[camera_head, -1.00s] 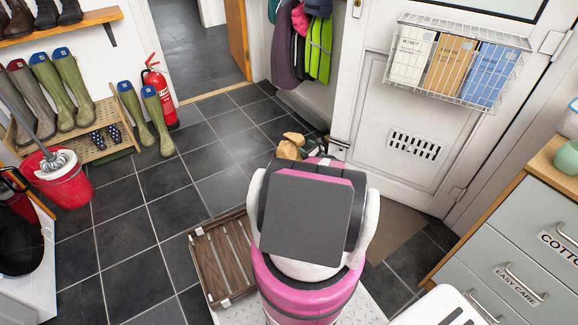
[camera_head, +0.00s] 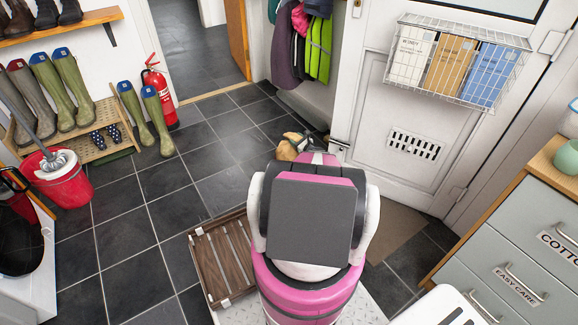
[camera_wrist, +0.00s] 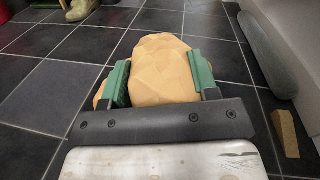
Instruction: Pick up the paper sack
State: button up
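The paper sack (camera_wrist: 162,65) is a tan, crumpled bag on the dark tiled floor. It fills the space between and beyond the green fingers of my gripper (camera_wrist: 160,82) in the wrist view, and bulges out past the right finger. A tan patch also shows left of the left finger. The fingers are set wide apart, and I cannot tell whether they touch the sack. In the head view, the sack (camera_head: 290,150) shows beyond my pink arm, which hides much of it and most of my gripper.
A small tan wedge-like block (camera_wrist: 285,132) lies right of my gripper. The white door (camera_head: 370,140) stands close on the right. A slatted crate (camera_head: 222,262) sits left of my base. Green boots (camera_head: 160,120) and a fire extinguisher (camera_head: 161,95) stand farther left. Tiles between are clear.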

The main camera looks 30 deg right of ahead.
grip_shut()
jog(key=shift+r, duration=0.15)
jog(key=shift+r, duration=0.2)
